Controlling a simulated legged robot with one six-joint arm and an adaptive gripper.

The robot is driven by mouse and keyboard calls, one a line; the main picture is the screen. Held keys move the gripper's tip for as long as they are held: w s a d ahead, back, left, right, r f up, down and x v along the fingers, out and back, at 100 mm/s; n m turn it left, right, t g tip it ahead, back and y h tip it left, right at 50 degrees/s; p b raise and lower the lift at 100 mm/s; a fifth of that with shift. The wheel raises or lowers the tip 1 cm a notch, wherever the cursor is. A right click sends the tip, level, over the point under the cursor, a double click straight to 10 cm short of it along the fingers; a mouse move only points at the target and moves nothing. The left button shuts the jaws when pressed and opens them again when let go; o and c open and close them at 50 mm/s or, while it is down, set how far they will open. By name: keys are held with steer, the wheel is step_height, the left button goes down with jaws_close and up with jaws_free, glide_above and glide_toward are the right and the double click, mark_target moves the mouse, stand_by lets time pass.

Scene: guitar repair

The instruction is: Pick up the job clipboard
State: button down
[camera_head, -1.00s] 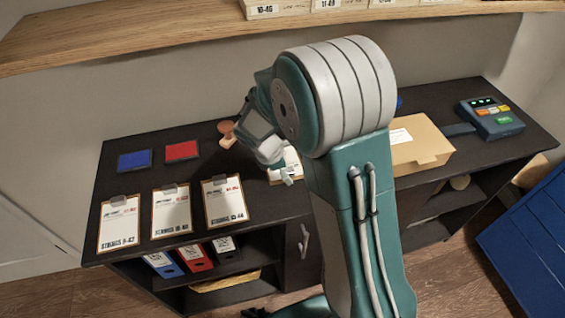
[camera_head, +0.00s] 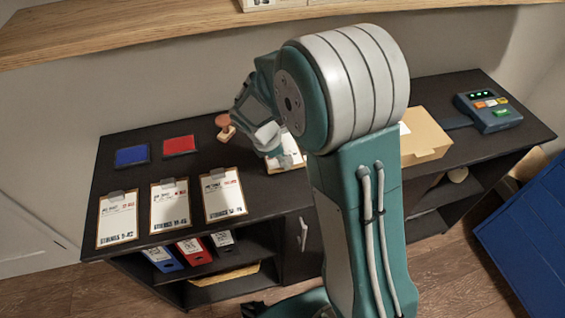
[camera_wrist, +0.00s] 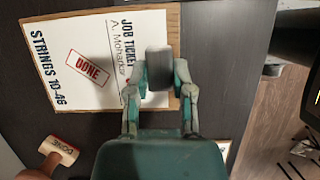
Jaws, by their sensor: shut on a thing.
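The job clipboard (camera_wrist: 95,60) has a brown board and a white sheet. In the wrist view the sheet reads "JOB TICKET" and "STRINGS 10-46" and has a red "DONE" mark. My gripper (camera_wrist: 160,80) is shut on the clip at its top edge, one finger on each side. In the head view the clipboard (camera_head: 292,160) shows only in part at the middle of the black bench; my arm and gripper (camera_head: 272,146) hide the rest. I cannot tell whether it touches the bench top.
A wooden stamp (camera_head: 225,127) stands on the bench beside the gripper. Blue (camera_head: 132,155) and red (camera_head: 179,145) pads lie behind three other clipboards (camera_head: 170,206) at left. A cardboard folder box (camera_head: 425,137) and a keypad device (camera_head: 490,109) are at right. A wooden shelf (camera_head: 120,36) hangs above.

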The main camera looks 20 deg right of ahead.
steer(key=s+r, duration=1)
steer(key=s, duration=0.4)
steer(key=shift+d+r, duration=0.15)
steer(key=shift+r, duration=0.15)
